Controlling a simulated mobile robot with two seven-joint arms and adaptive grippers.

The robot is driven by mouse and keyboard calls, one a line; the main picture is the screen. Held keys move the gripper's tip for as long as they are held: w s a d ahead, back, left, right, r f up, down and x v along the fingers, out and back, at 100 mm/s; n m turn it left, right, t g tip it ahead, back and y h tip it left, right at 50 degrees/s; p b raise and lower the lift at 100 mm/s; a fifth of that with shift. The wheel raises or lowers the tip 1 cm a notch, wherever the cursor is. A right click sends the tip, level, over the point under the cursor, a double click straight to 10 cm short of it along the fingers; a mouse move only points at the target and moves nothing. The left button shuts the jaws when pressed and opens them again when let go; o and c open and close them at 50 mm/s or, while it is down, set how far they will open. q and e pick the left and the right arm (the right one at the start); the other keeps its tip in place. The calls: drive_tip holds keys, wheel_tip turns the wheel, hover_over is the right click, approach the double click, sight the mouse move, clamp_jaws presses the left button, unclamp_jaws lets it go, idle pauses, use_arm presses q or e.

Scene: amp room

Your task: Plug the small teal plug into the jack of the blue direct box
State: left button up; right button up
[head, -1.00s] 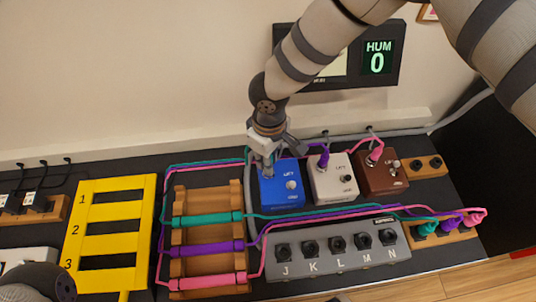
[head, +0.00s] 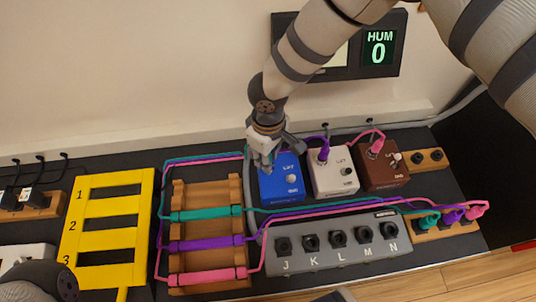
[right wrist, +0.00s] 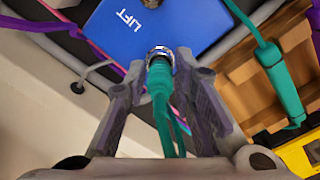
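The blue direct box (head: 284,181) stands on the dark bench, left of a white and a brown box. It also shows in the right wrist view (right wrist: 135,27). There, the small teal plug (right wrist: 160,78) lies between the fingers of my right gripper (right wrist: 162,72), which look closed against its sides. The plug's front meets a metal collar (right wrist: 159,52) at the blue box's edge; how deep it sits is hidden. In the head view my right gripper (head: 262,163) is at the blue box's back left corner and hides the plug. My left gripper is not clearly visible; part of my left arm is at bottom left.
A wooden rack (head: 207,193) holds teal, purple and pink cable sections. A grey jack strip (head: 310,262) lies in front of the boxes. The white box (head: 332,172) and brown box (head: 384,171) have purple and pink plugs. A yellow frame (head: 108,228) lies left. The display (head: 379,48) reads HUM 0.

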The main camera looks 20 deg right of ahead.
drive_tip(key=shift+o, duration=0.6)
drive_tip(key=shift+r, duration=0.1)
wheel_tip(320, 180, up, 12)
